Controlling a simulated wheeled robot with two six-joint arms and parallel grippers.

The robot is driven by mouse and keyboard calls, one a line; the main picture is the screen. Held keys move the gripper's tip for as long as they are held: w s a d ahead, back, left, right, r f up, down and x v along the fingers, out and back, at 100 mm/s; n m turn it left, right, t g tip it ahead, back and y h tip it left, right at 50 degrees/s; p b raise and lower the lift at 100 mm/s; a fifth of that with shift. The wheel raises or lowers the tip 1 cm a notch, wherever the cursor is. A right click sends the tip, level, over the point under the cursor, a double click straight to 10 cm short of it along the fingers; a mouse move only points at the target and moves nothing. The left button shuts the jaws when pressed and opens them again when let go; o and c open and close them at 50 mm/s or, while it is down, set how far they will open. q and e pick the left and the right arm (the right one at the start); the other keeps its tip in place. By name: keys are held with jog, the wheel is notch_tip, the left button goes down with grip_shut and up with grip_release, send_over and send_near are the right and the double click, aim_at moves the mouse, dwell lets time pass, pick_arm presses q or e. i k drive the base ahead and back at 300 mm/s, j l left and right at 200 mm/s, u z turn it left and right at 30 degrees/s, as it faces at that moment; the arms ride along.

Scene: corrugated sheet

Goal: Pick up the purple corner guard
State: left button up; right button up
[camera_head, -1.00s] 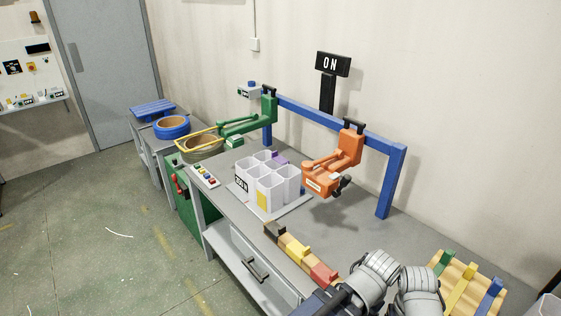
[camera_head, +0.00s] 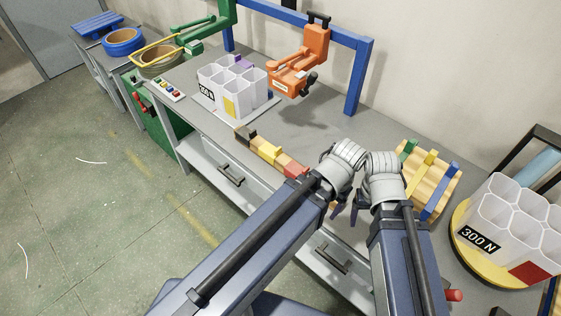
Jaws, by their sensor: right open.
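A small purple piece (camera_head: 243,62), which looks like the purple corner guard, shows at the back of the white multi-cell holder (camera_head: 212,92) marked 300 N on the bench. Most of it is hidden behind the cell walls. My right gripper (camera_head: 346,208) is low over the front of the bench, in front of the holder and to its right, well apart from the purple piece. Its dark fingers are spread and empty, partly hidden by my arms. My left arm's grey wrist is beside it; I cannot make out its jaws.
An orange clamp tool (camera_head: 294,73) and a green one (camera_head: 205,30) hang from the blue frame (camera_head: 355,85). A row of coloured blocks (camera_head: 270,152) lies along the front edge.

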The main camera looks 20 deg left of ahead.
aim_at(244, 63)
jog(key=i+j+z, duration=0.1)
jog(key=j, duration=0.85)
jog(key=i+j+z, duration=0.1)
jog(key=j, duration=0.9)
jog(key=i+j+z, duration=0.1)
jog(key=j, duration=0.9)
